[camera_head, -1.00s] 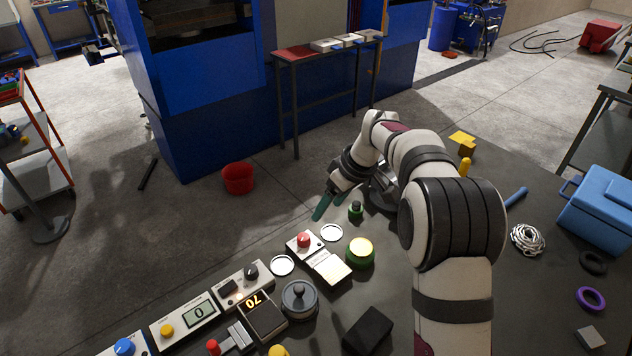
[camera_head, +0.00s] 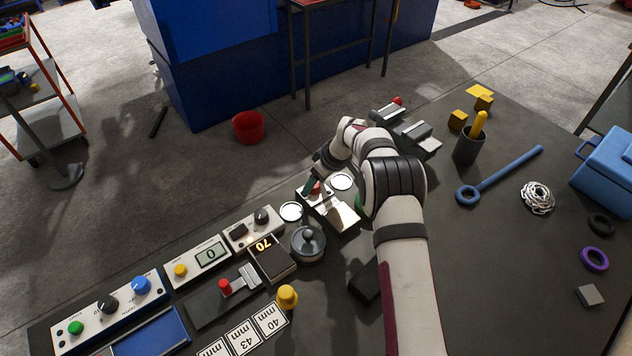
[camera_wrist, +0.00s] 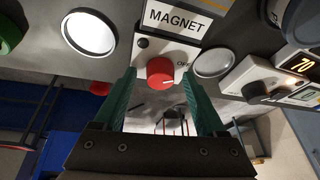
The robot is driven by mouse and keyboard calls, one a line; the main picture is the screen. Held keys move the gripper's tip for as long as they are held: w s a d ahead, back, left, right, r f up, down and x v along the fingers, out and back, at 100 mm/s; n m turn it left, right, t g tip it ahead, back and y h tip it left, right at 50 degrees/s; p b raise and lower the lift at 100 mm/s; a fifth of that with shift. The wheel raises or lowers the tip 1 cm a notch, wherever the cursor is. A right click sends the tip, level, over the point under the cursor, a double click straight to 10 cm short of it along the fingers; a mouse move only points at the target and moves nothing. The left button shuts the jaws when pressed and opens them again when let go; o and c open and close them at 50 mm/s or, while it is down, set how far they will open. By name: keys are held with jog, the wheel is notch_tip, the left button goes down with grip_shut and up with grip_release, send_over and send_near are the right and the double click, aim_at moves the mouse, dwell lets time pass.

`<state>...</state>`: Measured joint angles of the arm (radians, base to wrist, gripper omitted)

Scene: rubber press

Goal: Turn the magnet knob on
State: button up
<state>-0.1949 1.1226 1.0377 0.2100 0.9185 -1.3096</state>
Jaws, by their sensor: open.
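The magnet knob (camera_wrist: 160,72) is a round red knob on a white panel below the label MAGNET (camera_wrist: 178,20) in the wrist view. A pale mark shows on the knob, and the word OFF is printed at its right. My gripper (camera_wrist: 158,76) has two green fingers, open, one on each side of the knob in the picture. I cannot tell whether they touch it.
Round white discs (camera_head: 291,211) flank the knob. A control box with a black knob (camera_head: 262,216), a display reading 70 (camera_head: 264,245) and a grey lidded pot (camera_head: 308,245) stand close by. A red bucket (camera_head: 248,127) is on the floor beyond the bench edge.

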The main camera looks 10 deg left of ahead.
grip_shut()
jog(key=shift+m, duration=0.3)
jog(key=m+t+h, duration=0.1)
jog(key=m, duration=0.3)
jog(key=shift+s, duration=0.15)
jog(key=m+h, duration=0.1)
jog(key=m, duration=0.1)
jog(key=m+t, duration=0.1)
jog(key=m, duration=0.1)
jog(key=shift+a+h, duration=0.2)
jog(key=shift+h, duration=0.2)
jog(key=m, duration=0.2)
jog(key=m+h, duration=0.1)
jog(key=m, duration=0.1)
jog(key=shift+s+a+m+t+h, duration=0.1)
jog(key=shift+a+m+t+h, duration=0.05)
jog(key=shift+m+t+h, duration=0.2)
jog(key=m, duration=0.2)
jog(key=m+h, duration=0.1)
jog(key=m, duration=0.1)
jog(key=shift+a+h, duration=0.1)
jog(key=shift+h, duration=0.15)
jog(key=shift+m, duration=0.45)
